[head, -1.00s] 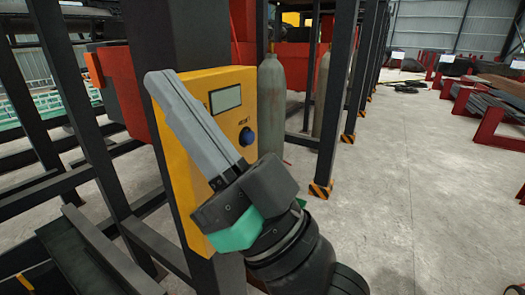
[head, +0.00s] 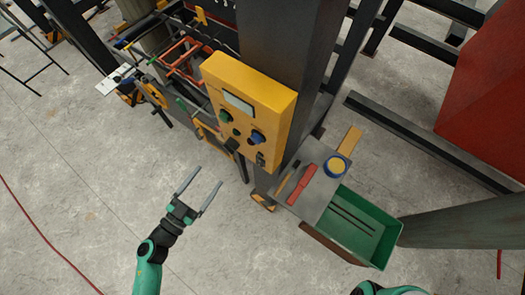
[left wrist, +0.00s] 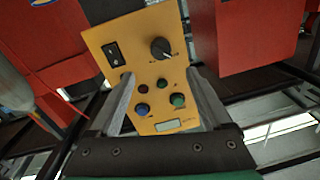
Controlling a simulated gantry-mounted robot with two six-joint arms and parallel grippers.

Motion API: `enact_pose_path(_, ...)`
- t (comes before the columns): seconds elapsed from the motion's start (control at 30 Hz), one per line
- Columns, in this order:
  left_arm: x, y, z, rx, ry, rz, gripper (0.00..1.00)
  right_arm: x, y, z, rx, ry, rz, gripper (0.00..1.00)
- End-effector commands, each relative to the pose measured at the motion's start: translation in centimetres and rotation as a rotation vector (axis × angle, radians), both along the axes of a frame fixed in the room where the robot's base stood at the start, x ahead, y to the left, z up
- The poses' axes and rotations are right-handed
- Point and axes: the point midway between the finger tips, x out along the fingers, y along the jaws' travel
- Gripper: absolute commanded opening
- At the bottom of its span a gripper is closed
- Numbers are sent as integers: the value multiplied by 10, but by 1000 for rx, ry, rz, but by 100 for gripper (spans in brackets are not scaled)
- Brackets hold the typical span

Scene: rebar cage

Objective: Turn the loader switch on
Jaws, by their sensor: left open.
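A yellow control panel (head: 248,108) is fixed to a dark post in the head view. It carries a display, a green knob, a blue knob and dark controls. In the left wrist view the panel (left wrist: 150,70) appears upside down, with a black rocker switch (left wrist: 113,54) and a black rotary knob (left wrist: 160,48). Labels are too small to read, so I cannot tell which control is the loader switch. My left gripper (head: 209,176) is open and empty, below and left of the panel, apart from it. Its fingers (left wrist: 162,76) frame the panel's lower controls in the wrist view.
A grey shelf (head: 318,190) with a blue-and-yellow roll and tools juts out below the panel, beside a green bin (head: 362,228). A rack with clamps (head: 185,65) stands left of the post. Open concrete floor (head: 80,150) lies to the left.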

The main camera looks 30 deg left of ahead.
Motion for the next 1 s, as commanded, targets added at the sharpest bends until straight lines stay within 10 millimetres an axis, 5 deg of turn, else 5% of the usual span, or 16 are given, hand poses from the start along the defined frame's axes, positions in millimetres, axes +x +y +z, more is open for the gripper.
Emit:
enact_pose_path(0.33,9,-4,-3,-4,8,-14,83,0,1,-2,0,2,3,0)
enact_pose_path(0.73,92,-5,-2,-4,5,-10,83,0,0,-10,0,1,1,0)
enact_pose_path(1.0,114,-4,-2,-6,8,-6,83,0,0,-11,0,1,1,0)
